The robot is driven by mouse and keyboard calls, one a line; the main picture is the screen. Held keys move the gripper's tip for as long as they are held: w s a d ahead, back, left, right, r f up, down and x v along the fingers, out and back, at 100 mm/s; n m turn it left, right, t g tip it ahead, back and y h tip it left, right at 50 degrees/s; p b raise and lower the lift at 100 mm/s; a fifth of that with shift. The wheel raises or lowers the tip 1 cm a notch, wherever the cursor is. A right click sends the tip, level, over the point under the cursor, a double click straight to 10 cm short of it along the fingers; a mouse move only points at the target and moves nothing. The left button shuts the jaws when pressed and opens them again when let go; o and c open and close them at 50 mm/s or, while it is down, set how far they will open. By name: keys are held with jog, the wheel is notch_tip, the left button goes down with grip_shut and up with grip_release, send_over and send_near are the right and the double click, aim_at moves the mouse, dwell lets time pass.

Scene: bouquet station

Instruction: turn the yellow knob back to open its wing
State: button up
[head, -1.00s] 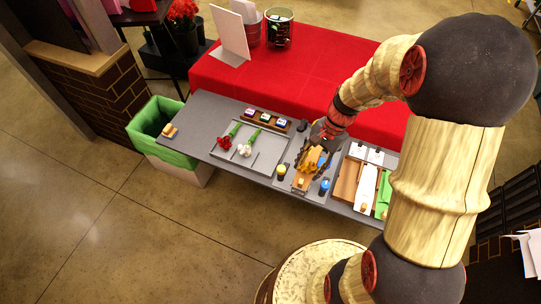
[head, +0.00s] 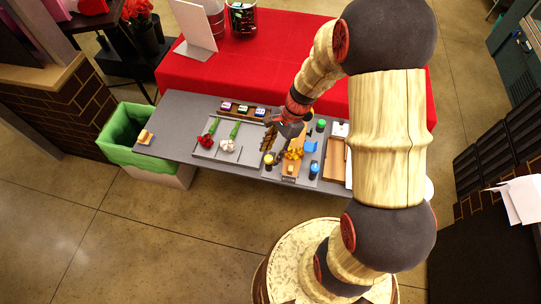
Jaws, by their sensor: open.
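The yellow knob (head: 269,160) stands on a dark base at the left of the small wooden fixture (head: 290,170). Orange-yellow flowers (head: 294,153) lie in the fixture. A blue wing (head: 311,147) shows on the fixture's right side. The yellow knob's wing cannot be made out behind my gripper.
A blue knob (head: 314,169) and a green knob (head: 321,124) stand by the fixture. To the left, a grey tray (head: 217,150) holds a red flower (head: 205,141) and a white flower (head: 228,146). Small coloured blocks (head: 243,109) line the back. A green-lined bin (head: 122,135) stands at the left.

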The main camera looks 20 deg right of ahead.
jog(key=shift+x, duration=0.9)
jog(key=shift+c, duration=1.3)
jog(key=c, duration=0.8)
grip_shut()
